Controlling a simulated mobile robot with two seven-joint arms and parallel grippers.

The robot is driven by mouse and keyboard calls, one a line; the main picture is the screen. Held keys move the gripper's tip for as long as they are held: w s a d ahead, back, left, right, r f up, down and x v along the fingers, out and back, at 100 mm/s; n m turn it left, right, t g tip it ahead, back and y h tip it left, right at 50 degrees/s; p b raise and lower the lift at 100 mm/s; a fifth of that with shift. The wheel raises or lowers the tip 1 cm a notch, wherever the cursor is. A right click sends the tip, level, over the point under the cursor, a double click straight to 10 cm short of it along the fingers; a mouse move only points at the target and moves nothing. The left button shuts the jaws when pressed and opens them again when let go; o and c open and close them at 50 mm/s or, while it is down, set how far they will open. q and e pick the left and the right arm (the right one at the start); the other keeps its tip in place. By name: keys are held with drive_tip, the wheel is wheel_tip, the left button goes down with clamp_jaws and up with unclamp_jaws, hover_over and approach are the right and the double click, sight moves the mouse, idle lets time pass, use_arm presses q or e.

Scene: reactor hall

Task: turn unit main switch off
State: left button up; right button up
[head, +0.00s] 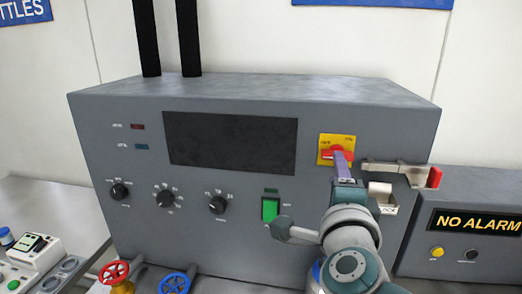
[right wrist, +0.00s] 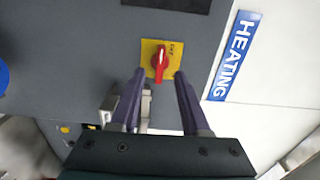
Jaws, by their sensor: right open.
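The main switch is a red rotary knob on a yellow square plate (head: 325,142), on the upper right of the grey unit's front panel. In the right wrist view the red knob (right wrist: 160,65) lies between and just beyond the fingertips, its grip running along the fingers' direction. My right gripper (head: 343,160) is in front of the switch and partly hides the knob in the head view. The right wrist view shows its two purple fingers (right wrist: 159,76) spread apart and empty. I cannot tell whether they touch the plate. My left gripper is not in view.
A metal latch with a red end (head: 434,177) sticks out right of the switch. A lit green switch (head: 270,210), several black dials and a dark display (head: 230,140) share the panel. Red (head: 113,272) and blue (head: 174,283) valve wheels stand lower left. A "NO ALARM" box (head: 470,222) is at right.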

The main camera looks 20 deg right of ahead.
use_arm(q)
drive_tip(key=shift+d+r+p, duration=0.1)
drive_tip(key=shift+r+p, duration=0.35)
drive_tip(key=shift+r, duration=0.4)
use_arm(e)
drive_tip(key=v, duration=0.5)
drive_tip(key=shift+s, duration=0.15)
